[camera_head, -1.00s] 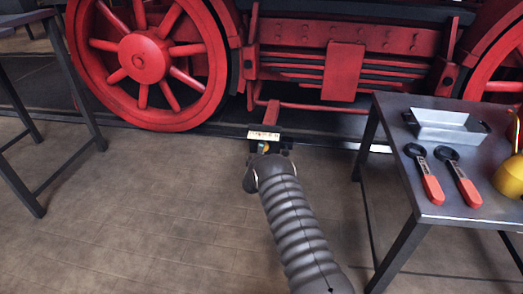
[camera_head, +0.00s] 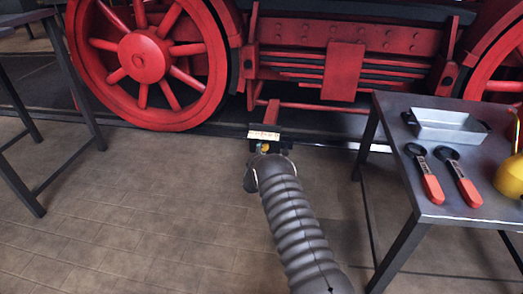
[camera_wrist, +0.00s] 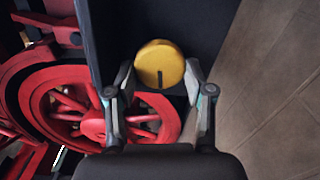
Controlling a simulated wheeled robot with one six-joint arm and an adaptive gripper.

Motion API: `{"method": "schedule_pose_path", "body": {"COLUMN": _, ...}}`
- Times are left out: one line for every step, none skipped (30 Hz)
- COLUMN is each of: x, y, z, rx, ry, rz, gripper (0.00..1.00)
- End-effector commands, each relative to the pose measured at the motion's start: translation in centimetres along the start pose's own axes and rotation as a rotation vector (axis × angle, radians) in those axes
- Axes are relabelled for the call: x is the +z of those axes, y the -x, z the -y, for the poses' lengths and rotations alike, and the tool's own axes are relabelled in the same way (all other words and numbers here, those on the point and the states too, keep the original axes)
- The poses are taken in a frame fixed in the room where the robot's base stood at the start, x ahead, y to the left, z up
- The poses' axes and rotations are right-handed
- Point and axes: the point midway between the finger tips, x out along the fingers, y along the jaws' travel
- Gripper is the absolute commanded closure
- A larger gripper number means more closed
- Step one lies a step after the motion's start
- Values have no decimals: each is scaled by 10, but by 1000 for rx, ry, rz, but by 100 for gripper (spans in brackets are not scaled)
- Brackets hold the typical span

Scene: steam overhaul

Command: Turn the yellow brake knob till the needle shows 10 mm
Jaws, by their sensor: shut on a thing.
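The yellow brake knob (camera_wrist: 159,62) is round with a dark mark on its lower face in the wrist view. My gripper (camera_wrist: 159,80) has one finger on each side of the knob and is shut on it. In the head view a bit of the yellow knob (camera_head: 265,147) shows just past the end of my arm. A pale scale plate (camera_head: 264,134) sits just above it; its needle and markings are too small to read. My arm hides most of the gripper in the head view.
A red locomotive wheel (camera_head: 140,57) stands behind on the left. A metal table (camera_head: 400,110) at the right holds a tray (camera_head: 448,126), two red-handled tools (camera_head: 428,180) and a yellow object (camera_head: 511,177). Another table (camera_head: 50,85) stands at the far left. The floor between is clear.

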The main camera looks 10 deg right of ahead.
Motion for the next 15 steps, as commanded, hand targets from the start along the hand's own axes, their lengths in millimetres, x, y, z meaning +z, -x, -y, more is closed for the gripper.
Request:
{"method": "schedule_pose_path", "body": {"x": -1, "y": -1, "z": -2, "rx": 4, "ry": -1, "rz": -2, "gripper": 42}}
{"method": "schedule_pose_path", "body": {"x": -1, "y": -1, "z": -2, "rx": 4, "ry": -1, "rz": -2, "gripper": 35}}
{"method": "schedule_pose_path", "body": {"x": -1, "y": -1, "z": -2, "rx": 3, "ry": -1, "rz": -2, "gripper": 25}}
{"method": "schedule_pose_path", "body": {"x": -1, "y": -1, "z": -2, "rx": 3, "ry": -1, "rz": -2, "gripper": 23}}
{"method": "schedule_pose_path", "body": {"x": -1, "y": -1, "z": -2, "rx": 3, "ry": -1, "rz": -1, "gripper": 23}}
{"method": "schedule_pose_path", "body": {"x": 0, "y": -1, "z": -2, "rx": 3, "ry": -1, "rz": -1, "gripper": 23}}
{"method": "schedule_pose_path", "body": {"x": 0, "y": -1, "z": -2, "rx": 2, "ry": -1, "rz": -1, "gripper": 23}}
{"method": "schedule_pose_path", "body": {"x": 0, "y": -1, "z": -2, "rx": 2, "ry": -1, "rz": 0, "gripper": 23}}
{"method": "schedule_pose_path", "body": {"x": 0, "y": -1, "z": -2, "rx": 2, "ry": -1, "rz": 0, "gripper": 23}}
{"method": "schedule_pose_path", "body": {"x": 0, "y": -1, "z": -2, "rx": 2, "ry": -1, "rz": 0, "gripper": 23}}
{"method": "schedule_pose_path", "body": {"x": 0, "y": -1, "z": -1, "rx": 2, "ry": -1, "rz": 0, "gripper": 23}}
{"method": "schedule_pose_path", "body": {"x": 1, "y": -1, "z": -1, "rx": 2, "ry": -2, "rz": 1, "gripper": 23}}
{"method": "schedule_pose_path", "body": {"x": 1, "y": -1, "z": -1, "rx": 2, "ry": -4, "rz": 1, "gripper": 23}}
{"method": "schedule_pose_path", "body": {"x": 1, "y": -1, "z": -1, "rx": 2, "ry": -8, "rz": 1, "gripper": 23}}
{"method": "schedule_pose_path", "body": {"x": 1, "y": -1, "z": -1, "rx": 2, "ry": -17, "rz": 1, "gripper": 23}}
